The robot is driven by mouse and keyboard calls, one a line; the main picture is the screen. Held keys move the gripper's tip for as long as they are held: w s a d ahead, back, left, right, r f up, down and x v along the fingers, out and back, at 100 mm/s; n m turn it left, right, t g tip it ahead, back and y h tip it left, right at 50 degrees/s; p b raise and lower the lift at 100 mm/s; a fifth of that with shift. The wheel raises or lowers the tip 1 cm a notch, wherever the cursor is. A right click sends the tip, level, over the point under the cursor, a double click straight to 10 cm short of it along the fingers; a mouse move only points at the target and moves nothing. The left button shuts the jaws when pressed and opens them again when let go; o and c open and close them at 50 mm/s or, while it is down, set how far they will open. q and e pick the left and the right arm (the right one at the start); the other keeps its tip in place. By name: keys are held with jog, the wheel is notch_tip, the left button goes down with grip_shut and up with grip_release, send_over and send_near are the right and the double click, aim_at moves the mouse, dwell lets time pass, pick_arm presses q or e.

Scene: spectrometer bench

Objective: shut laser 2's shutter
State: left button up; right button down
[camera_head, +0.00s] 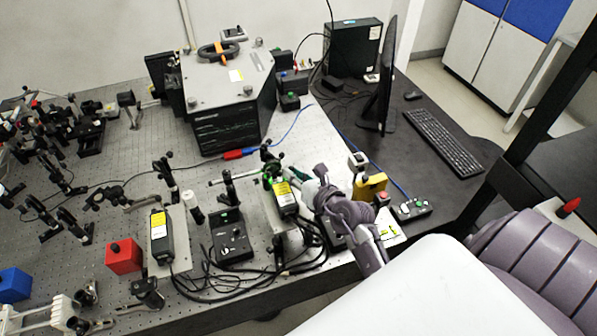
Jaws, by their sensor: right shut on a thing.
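Two black laser heads with yellow labels stand on the optical table, the left one (159,238) and the right one (286,200). I cannot read which is laser 2. My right gripper (281,174) reaches over the right laser head from the right, at its far end by a green-marked part (267,183). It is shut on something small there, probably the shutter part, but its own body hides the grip. My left gripper (86,306) is low at the left edge, with its fingers apart and nothing seen between them.
A red block (123,256) and a blue block (13,285) stand near my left gripper. Black controllers (231,240) and loose cables lie between the lasers. Optics mounts crowd the left. A large spectrometer box (226,95) stands behind; a monitor (385,75) and keyboard (444,140) are at right.

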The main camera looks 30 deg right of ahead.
jog(key=shift+w+a+r+n+g+h, duration=0.1)
jog(key=shift+a+n+g+h, duration=0.25)
jog(key=shift+n, duration=0.35)
jog(key=shift+w+a+r+n+g+h, duration=0.15)
jog(key=shift+a+n+h, duration=0.2)
jog(key=shift+a+n, duration=0.25)
jog(key=shift+d, duration=0.1)
jog(key=c, duration=1.2)
grip_release()
jog(key=shift+o, duration=0.2)
